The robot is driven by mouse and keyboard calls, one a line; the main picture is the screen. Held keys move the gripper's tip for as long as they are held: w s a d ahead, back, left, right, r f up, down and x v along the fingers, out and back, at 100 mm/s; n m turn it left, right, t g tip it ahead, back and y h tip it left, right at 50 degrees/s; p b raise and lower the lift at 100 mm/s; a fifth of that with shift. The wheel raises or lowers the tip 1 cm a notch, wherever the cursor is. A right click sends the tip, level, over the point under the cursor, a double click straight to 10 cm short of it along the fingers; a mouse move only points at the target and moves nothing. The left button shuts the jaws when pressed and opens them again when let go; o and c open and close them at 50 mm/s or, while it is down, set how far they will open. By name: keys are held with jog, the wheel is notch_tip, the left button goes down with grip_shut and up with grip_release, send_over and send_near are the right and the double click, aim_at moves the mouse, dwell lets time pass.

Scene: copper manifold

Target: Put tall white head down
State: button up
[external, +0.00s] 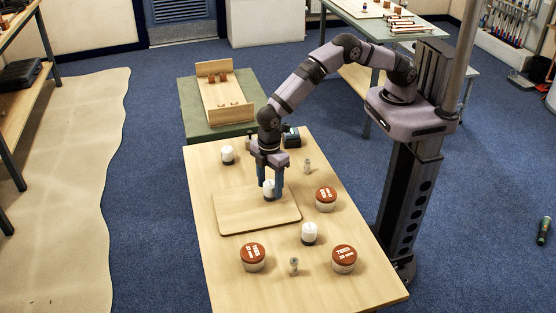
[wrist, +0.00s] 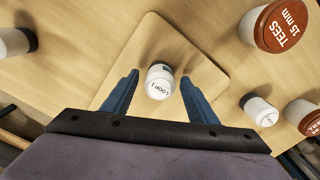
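A white head (external: 268,189) with a dark base stands on the wooden board between my fingers. In the wrist view this white head (wrist: 159,84) shows lettering that looks like "LOOP 1" on its top. My gripper (external: 271,187) points down over the board. In the wrist view its blue fingers (wrist: 160,98) are spread, with a gap on each side of the head. Another white head (external: 227,154) stands behind the board, and a third white head (external: 309,233) stands in front of it. I cannot tell clearly which head is the tallest.
The wooden board (external: 235,220) lies on the table (external: 310,287). Red-lidded tins (external: 325,194), (external: 253,250), (external: 344,253) stand right and in front of it. Small metal fittings (external: 307,166), (external: 294,266) stand nearby. A wooden rack (external: 222,98) sits on a green table behind.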

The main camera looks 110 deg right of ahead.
aim_at(270, 182)
notch_tip(270, 182, up, 12)
jog(key=b, duration=0.2)
jog(key=shift+r+b, duration=0.2)
jog(key=shift+b, duration=0.2)
dwell(0.4)
jog(key=s+d+f+m, duration=0.1)
jog(key=s+d, duration=0.3)
jog(key=s, duration=0.5)
jog(key=s+d+f+m, duration=0.1)
jog(key=s+d, duration=0.4)
jog(key=s, duration=0.5)
jog(key=s+d+f+m, duration=0.1)
jog(key=s+d+m, duration=0.2)
jog(key=s, duration=0.7)
jog(key=shift+s+d+f+m, duration=0.15)
jog(key=shift+d+f+m, duration=0.15)
jog(key=shift+d, duration=0.55)
jog(key=shift+r, duration=0.1)
